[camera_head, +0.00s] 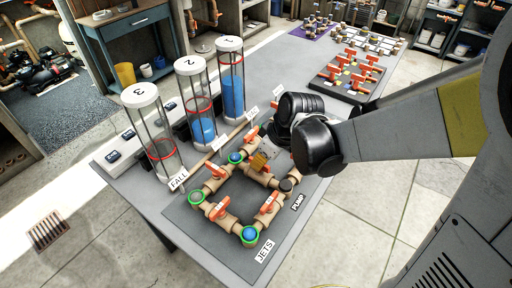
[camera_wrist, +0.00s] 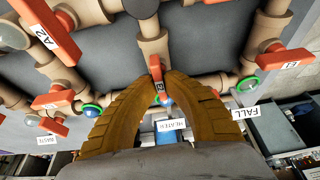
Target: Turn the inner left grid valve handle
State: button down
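The pipe grid (camera_head: 228,220) lies on a grey mat, with several orange valve handles on its pipes. My gripper (camera_head: 260,160) reaches down over the grid's upper part in the head view, its orange-brown fingers at a pipe near the middle. In the wrist view my gripper (camera_wrist: 160,82) has its two curved fingers converged on either side of a small red valve handle (camera_wrist: 156,67). The fingertips appear to touch it. A tag on this handle is too small to read. My wrist hides part of the grid behind it in the head view.
Neighbouring handles A2 (camera_wrist: 47,32) and E1 (camera_wrist: 287,60) stand either side in the wrist view. Three clear cylinders (camera_head: 153,135) stand left of the grid. A dark tray of red-handled valves (camera_head: 350,78) sits farther back. The mat inside the grid is bare.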

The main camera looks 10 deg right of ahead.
jog(key=shift+m, duration=0.4)
jog(key=m+h, duration=0.1)
jog(key=m, duration=0.2)
jog(key=shift+m+t+h, duration=0.3)
jog(key=shift+m+t, duration=0.1)
jog(key=m, duration=0.2)
jog(key=m+h, duration=0.1)
jog(key=m, duration=0.1)
jog(key=shift+t+h, duration=0.3)
jog(key=m+h, duration=0.1)
jog(key=m, duration=0.4)
jog(key=shift+h, duration=0.4)
jog(key=m+g+h, duration=0.1)
jog(key=m, duration=0.3)
jog(key=shift+m+g, duration=0.3)
jog(key=c, duration=1.5)
grip_release()
